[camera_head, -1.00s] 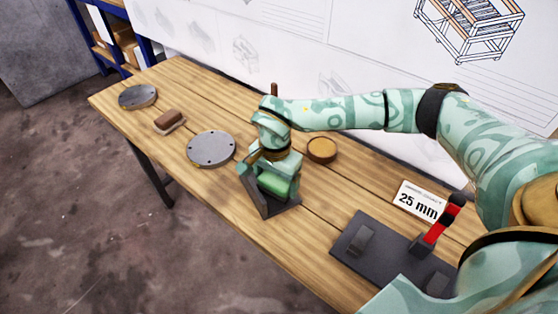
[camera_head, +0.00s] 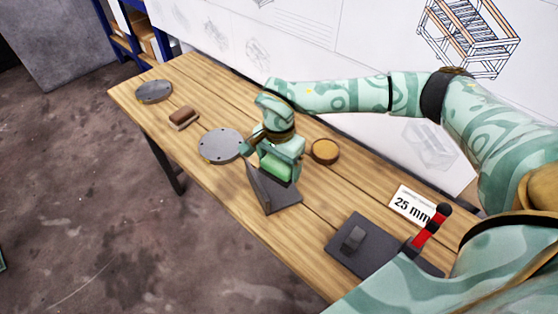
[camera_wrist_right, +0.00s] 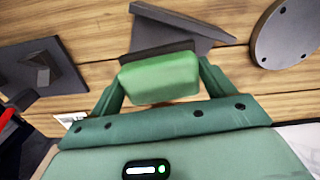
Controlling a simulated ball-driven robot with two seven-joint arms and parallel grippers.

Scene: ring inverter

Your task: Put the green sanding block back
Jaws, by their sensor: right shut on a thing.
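The green sanding block (camera_head: 275,168) is held between the fingers of my right gripper (camera_head: 277,160). In the right wrist view the block (camera_wrist_right: 160,78) sits between the two fingers, with a dark strip along its far edge. A dark angled stand (camera_head: 262,192) is just in front of and below the block in the head view; its slanted plate also shows in the right wrist view (camera_wrist_right: 178,22). The block looks a little above the stand, but I cannot tell if they touch. My left gripper is not in view.
A grey metal disc (camera_head: 221,146) and a round wooden piece (camera_head: 325,151) flank my right gripper. A brown block (camera_head: 184,117) and another disc (camera_head: 153,91) lie further left. A dark fixture (camera_head: 350,246) with a red-handled clamp (camera_head: 430,228) and a 25 mm card (camera_head: 410,204) are right.

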